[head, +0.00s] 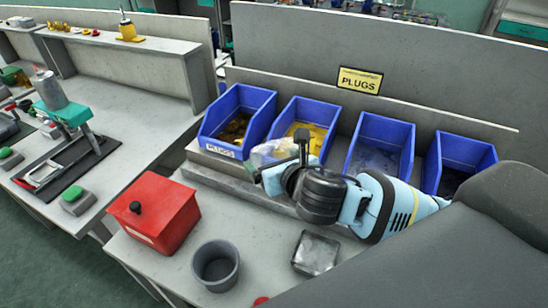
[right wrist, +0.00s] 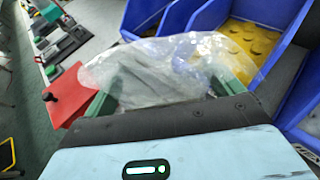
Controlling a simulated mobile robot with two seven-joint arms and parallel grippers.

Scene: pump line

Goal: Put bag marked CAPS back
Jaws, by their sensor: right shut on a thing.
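A clear plastic bag (head: 272,152) is held by my right gripper (head: 285,172) in front of the blue bins. In the right wrist view the bag (right wrist: 165,65) spreads between and beyond the two green fingers, which are shut on it. No CAPS marking is readable on it. Several blue bins stand in a row: the leftmost (head: 211,125) carries a PLUGS label, and the second (head: 335,112) holds yellow pieces, partly hidden by the bag and gripper. The third (head: 407,128) holds greyish contents and the rightmost (head: 478,152) dark ones. My left gripper is not in view.
A yellow PLUGS sign (head: 360,81) is on the panel behind the bins. On the bench in front are a red box (head: 155,212), a grey cup (head: 215,268) and a small clear-topped tray (head: 316,253). Another bench with tools (head: 70,165) is at left.

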